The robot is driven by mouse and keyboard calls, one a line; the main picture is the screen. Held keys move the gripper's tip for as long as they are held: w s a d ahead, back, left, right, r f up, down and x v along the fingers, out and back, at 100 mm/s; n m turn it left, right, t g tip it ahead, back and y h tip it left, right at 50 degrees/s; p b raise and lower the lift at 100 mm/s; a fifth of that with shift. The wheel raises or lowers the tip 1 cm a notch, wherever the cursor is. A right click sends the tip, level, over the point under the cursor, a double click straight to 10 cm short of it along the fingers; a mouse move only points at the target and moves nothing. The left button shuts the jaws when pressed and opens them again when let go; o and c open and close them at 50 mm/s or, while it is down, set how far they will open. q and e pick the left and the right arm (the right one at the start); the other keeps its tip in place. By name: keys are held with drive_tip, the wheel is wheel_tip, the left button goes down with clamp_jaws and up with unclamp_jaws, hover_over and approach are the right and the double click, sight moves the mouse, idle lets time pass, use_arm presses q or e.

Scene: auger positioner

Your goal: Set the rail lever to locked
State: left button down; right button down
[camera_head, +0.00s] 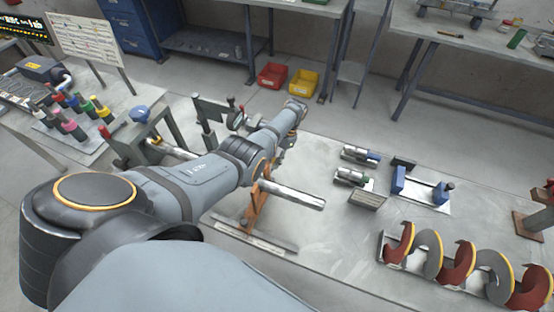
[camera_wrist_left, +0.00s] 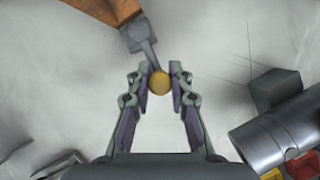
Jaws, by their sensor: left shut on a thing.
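The rail lever shows in the left wrist view as a short grey arm with a round yellow knob (camera_wrist_left: 159,83). The lever arm joins a grey pivot on an orange bracket (camera_wrist_left: 105,10) at the top. My left gripper (camera_wrist_left: 161,72) is shut on the knob, one finger on each side. In the head view my left arm reaches across the bench, and its wrist hides the lever and most of the gripper. An orange stand (camera_head: 256,207) below the arm stands on a rail (camera_head: 250,238), with a silver shaft (camera_head: 292,195) at it. My right gripper is out of view.
Two metal cylinders (camera_head: 352,177) and a blue-ended fixture (camera_head: 425,188) stand right of the arm. A red and grey auger screw (camera_head: 455,262) lies at the front right. A side table (camera_head: 85,150) with colored-capped tools is at left. Bare bench (camera_head: 335,235) lies between.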

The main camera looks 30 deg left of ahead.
use_arm(q)
drive_tip(key=shift+a+n+h, duration=0.3)
drive_tip(key=shift+a+n, duration=0.15)
drive_tip(key=shift+n, duration=0.35)
drive_tip(key=shift+r, duration=0.1)
drive_tip(key=c, duration=1.5)
unclamp_jaws()
drive_tip(key=shift+o, duration=0.2)
drive_tip(key=shift+w+r, duration=0.15)
drive_tip(key=a+v, duration=0.1)
drive_tip(key=v, duration=1)
drive_tip(key=shift+d+r, duration=0.2)
drive_tip(key=shift+d, duration=0.3)
drive_tip(key=shift+w+r, duration=0.1)
